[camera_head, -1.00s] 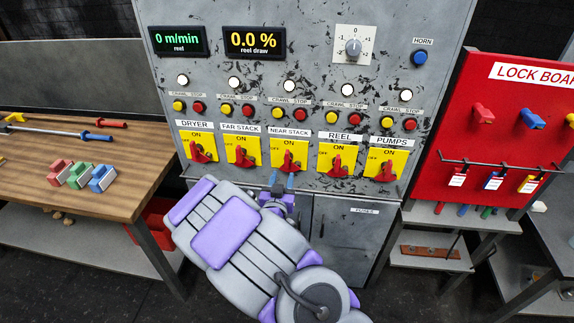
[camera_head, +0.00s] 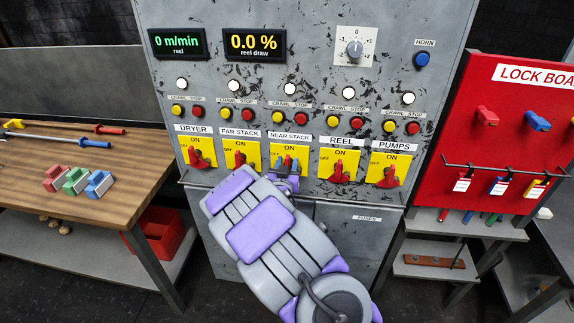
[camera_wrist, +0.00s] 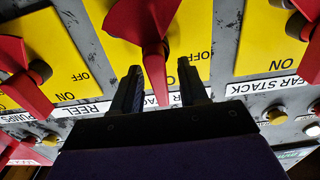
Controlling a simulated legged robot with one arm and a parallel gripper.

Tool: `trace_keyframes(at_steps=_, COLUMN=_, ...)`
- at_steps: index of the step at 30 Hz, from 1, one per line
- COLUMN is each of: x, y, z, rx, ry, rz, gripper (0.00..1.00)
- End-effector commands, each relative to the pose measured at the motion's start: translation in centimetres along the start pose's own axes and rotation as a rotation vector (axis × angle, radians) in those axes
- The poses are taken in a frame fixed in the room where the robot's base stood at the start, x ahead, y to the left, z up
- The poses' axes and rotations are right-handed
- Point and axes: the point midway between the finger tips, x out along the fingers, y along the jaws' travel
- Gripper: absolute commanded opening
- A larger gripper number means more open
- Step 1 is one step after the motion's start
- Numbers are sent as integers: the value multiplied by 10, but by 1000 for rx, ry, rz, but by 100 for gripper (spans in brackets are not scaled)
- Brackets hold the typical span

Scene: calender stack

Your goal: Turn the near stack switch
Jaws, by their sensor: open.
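The near stack switch (camera_head: 300,148) is a yellow plate with a red handle, third in the row of switches, under the NEAR STACK label. My gripper (camera_head: 288,165) is in front of its lower part and hides most of the handle in the head view. In the wrist view, which is upside down, the red handle (camera_wrist: 155,60) extends between the two dark fingertips of my gripper (camera_wrist: 161,88). The fingers are open, one on each side of the handle, with gaps visible. Contact with the handle cannot be seen.
The far stack switch (camera_head: 241,155) is to the left and the reel switch (camera_head: 338,163) to the right, both close by. Crawl and stop buttons sit above. A wooden workbench (camera_head: 120,165) is at left, a red lock board (camera_head: 500,140) at right.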

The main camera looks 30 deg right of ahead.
Motion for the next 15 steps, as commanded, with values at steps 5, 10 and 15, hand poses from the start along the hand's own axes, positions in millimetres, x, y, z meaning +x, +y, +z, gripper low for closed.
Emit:
trace_keyframes(at_steps=5, x=6, y=-1, z=-1, rx=0, ry=2, rz=-2, gripper=43)
trace_keyframes(at_steps=10, x=6, y=-1, z=-1, rx=0, ry=2, rz=-2, gripper=43)
trace_keyframes(at_steps=15, x=6, y=0, z=-1, rx=0, ry=2, rz=-1, gripper=33)
